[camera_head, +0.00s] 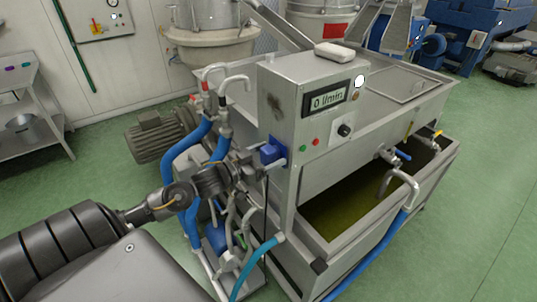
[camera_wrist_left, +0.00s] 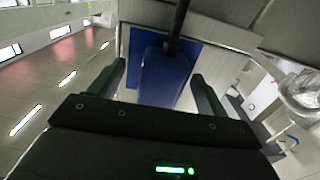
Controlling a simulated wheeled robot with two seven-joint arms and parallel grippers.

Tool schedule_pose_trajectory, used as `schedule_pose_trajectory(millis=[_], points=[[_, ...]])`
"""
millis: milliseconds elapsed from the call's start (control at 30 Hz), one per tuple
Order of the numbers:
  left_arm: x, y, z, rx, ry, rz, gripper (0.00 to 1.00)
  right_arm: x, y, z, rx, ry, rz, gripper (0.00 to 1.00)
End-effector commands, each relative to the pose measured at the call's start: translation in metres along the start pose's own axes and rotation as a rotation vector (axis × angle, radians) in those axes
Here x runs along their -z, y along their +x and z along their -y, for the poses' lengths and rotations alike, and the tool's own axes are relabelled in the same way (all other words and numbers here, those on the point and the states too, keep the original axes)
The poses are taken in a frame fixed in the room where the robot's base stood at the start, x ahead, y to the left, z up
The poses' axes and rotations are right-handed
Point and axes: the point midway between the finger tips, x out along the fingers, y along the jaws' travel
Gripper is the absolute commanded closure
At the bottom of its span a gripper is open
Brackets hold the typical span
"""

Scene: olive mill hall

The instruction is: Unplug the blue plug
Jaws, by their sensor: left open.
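The blue plug (camera_head: 272,152) sits at the left side of the steel control box (camera_head: 287,92), low on it. In the left wrist view the blue plug (camera_wrist_left: 164,80) stands in front of a blue backing plate (camera_wrist_left: 203,52), with a dark cable (camera_wrist_left: 180,20) leaving it at the top of the picture. My left gripper (camera_head: 250,160) is right at the plug. In the left wrist view my left gripper (camera_wrist_left: 159,76) is open, with one finger on each side of the plug and a visible gap on both sides. My right gripper is not in view.
A steel washing tank (camera_head: 395,215) with murky liquid stands below and right of the box. Blue hoses (camera_head: 180,160) and pipes crowd the area around my left arm. A grey motor (camera_head: 160,135) stands behind it. Green floor is open at the right.

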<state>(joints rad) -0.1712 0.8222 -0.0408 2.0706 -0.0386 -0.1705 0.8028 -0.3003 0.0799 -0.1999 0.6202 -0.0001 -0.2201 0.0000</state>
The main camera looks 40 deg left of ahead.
Motion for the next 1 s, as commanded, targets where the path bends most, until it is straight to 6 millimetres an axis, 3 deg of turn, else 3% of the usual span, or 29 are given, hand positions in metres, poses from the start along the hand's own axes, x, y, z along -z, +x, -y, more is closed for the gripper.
schedule_pose_trajectory(millis=[267, 800, 1000], points=[[-0.0005, -0.0001, 0.0000, 0.000, 0.000, 0.001, 0.24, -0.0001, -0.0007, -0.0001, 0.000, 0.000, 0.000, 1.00], [-0.0005, -0.0001, 0.0000, 0.000, 0.000, 0.001, 0.94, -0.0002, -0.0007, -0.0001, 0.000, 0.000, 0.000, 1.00], [0.0004, -0.0026, 0.0001, 0.001, -0.001, 0.001, 0.97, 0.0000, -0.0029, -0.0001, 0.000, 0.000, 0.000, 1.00]])
